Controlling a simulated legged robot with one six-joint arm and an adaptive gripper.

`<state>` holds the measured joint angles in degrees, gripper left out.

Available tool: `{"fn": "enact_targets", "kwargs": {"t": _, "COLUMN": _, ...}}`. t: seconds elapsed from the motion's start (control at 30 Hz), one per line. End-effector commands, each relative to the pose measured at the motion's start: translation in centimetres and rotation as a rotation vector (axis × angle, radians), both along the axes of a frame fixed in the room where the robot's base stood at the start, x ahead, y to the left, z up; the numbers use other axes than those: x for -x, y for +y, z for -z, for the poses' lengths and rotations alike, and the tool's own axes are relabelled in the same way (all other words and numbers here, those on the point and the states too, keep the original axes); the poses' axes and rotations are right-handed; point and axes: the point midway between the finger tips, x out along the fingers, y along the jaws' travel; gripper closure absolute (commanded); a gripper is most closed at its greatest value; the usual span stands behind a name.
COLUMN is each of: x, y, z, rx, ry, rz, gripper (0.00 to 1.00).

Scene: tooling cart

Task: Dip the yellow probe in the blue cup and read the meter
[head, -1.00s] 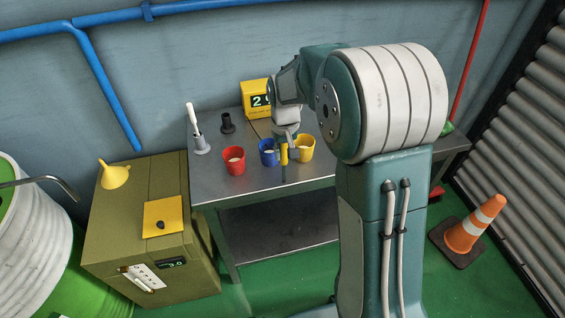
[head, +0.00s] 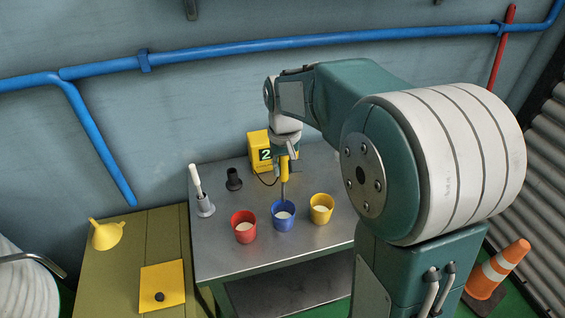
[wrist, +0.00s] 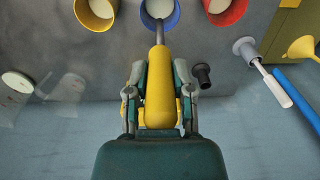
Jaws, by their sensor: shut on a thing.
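My gripper (wrist: 159,100) is shut on the yellow probe (wrist: 159,82), which also shows in the head view (head: 284,168). The probe points down, and its grey metal rod reaches the blue cup (head: 283,217). In the wrist view the rod's tip lies over the opening of the blue cup (wrist: 160,24); I cannot tell how deep it is. The cup holds pale contents. The yellow meter (head: 259,150) stands behind, with a "2" visible on its display; the rest is hidden by my gripper and the probe.
A red cup (head: 244,228) stands left of the blue cup and a yellow cup (head: 321,209) right. A black holder (head: 234,180) and a grey holder with a white stick (head: 204,205) stand at the left. The cart's front is clear.

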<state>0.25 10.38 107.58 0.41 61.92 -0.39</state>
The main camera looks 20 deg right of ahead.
Motion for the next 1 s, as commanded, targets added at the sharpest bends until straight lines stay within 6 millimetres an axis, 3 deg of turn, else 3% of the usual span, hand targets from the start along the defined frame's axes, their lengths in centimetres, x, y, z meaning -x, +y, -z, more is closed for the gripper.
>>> {"fn": "enact_targets", "kwargs": {"t": 1.0, "x": 0.0, "y": 0.1, "z": 8.7, "rx": 0.000, "ry": 0.001, "rz": -0.001, "gripper": 1.00}}
